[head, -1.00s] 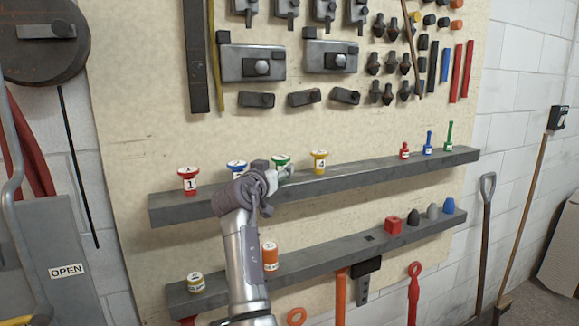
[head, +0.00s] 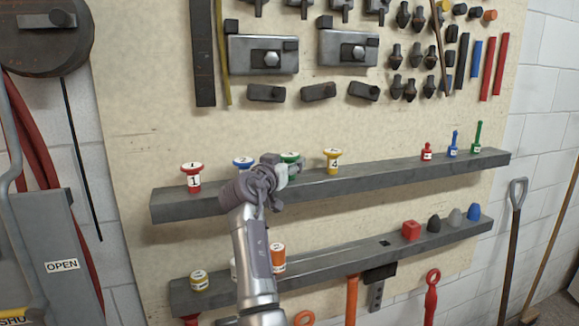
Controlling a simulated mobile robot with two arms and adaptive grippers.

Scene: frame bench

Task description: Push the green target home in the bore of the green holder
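A green-topped, spool-shaped piece (head: 289,157) stands on the upper grey shelf, between a blue and a yellow numbered piece. My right gripper (head: 293,171) is right in front of it and hides its lower part. I cannot tell whether they touch, how the green target sits in the green holder's bore, or whether the fingers are open or shut. A slim green peg-like piece with a white label (head: 477,138) stands upright at the right end of the same shelf. My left gripper is not in view.
The upper shelf (head: 390,180) also bears red (head: 191,181), blue (head: 243,162) and yellow (head: 332,160) numbered pieces close to the gripper. Red and blue small pieces stand further right. The lower shelf (head: 340,262) holds labelled cylinders and coloured blocks. Shelf space right of the yellow piece is clear.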

